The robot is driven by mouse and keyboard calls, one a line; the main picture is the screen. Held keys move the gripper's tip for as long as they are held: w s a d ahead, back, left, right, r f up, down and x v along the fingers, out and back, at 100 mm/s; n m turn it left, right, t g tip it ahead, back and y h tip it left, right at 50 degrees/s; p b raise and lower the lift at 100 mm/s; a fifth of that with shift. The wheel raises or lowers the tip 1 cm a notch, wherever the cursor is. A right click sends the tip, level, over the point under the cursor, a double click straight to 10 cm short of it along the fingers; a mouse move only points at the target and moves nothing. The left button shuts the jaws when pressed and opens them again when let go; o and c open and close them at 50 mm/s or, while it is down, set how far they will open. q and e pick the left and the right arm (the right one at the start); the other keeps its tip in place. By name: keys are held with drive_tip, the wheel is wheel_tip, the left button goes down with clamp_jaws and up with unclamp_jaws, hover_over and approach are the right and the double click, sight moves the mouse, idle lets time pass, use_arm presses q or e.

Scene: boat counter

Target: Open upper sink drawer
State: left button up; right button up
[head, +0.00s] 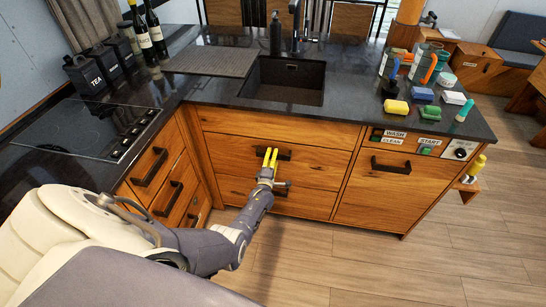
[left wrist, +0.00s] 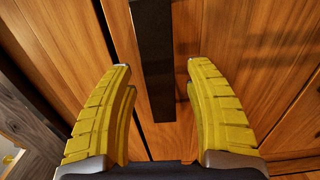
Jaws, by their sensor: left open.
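The upper sink drawer (head: 228,146) is a wide wooden front below the sink. It looks shut, flush with the cabinet. Its dark bar handle (head: 284,155) is partly hidden behind my left gripper (head: 270,157). That gripper has yellow fingers and is open at the handle. In the left wrist view the dark handle (left wrist: 152,60) runs between the two spread fingers of my left gripper (left wrist: 157,66), with a gap visible on each side. I cannot tell how deep the handle lies between the fingers. My right gripper is not in view.
A lower drawer (head: 310,201) sits beneath. The dishwasher front (head: 385,190) is to the right, and more drawers (head: 160,180) are to the left. The sink (head: 285,80) is above; sponges and bottles stand on the counter's right. The floor (head: 340,265) in front is clear.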

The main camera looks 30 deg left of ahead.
use_arm(q)
drive_tip(key=shift+w+a, duration=0.2)
drive_tip(key=shift+w, duration=0.3)
clamp_jaws()
idle(0.4)
